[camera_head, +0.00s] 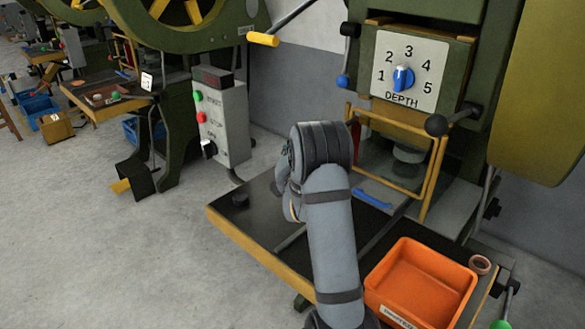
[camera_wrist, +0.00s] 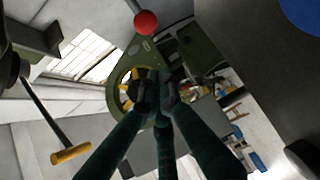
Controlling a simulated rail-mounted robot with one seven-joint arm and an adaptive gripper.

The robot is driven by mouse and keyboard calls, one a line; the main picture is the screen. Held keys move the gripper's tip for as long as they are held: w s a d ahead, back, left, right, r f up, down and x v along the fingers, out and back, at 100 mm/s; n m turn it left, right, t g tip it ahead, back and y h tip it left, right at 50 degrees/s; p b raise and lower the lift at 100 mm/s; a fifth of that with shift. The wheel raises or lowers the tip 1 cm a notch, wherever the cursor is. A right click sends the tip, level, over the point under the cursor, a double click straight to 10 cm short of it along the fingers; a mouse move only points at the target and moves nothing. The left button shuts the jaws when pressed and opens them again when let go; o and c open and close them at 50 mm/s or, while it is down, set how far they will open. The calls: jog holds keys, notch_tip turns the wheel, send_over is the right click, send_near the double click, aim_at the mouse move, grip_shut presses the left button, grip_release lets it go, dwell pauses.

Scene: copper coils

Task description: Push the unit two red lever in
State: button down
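A red ball-ended lever (camera_wrist: 145,22) shows at the top middle of the wrist view, on a grey stem. I cannot pick out this lever in the head view. My gripper (camera_wrist: 157,98) shows in the wrist view as dark teal fingers whose tips come close together below the red ball. The ball appears apart from the fingertips; the distance in depth is unclear. No held thing is visible, and whether the tips meet is unclear. In the head view my arm hides most of my gripper. Which machine is unit two is not readable.
The near press has a blue depth dial (camera_head: 403,78), a yellow guard frame (camera_head: 433,180) and a black-knobbed lever (camera_head: 437,124). An orange bin (camera_head: 421,283) and a copper coil (camera_head: 480,264) are at right. A yellow-handled lever (camera_head: 262,39) sticks out from the machine behind.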

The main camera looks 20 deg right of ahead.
notch_tip(320, 180, down, 3)
jog(key=shift+f+b, duration=0.1)
jog(key=shift+b, duration=0.65)
jog(key=shift+w, duration=0.15)
jog(key=p+x, duration=0.1)
jog(key=x, duration=0.9)
jog(key=shift+d, duration=0.1)
jog(key=s+d, duration=0.1)
jog(key=s+d+r, duration=0.1)
jog(key=shift+s, duration=0.4)
jog(key=shift+s+d, duration=0.1)
jog(key=shift+s, duration=0.25)
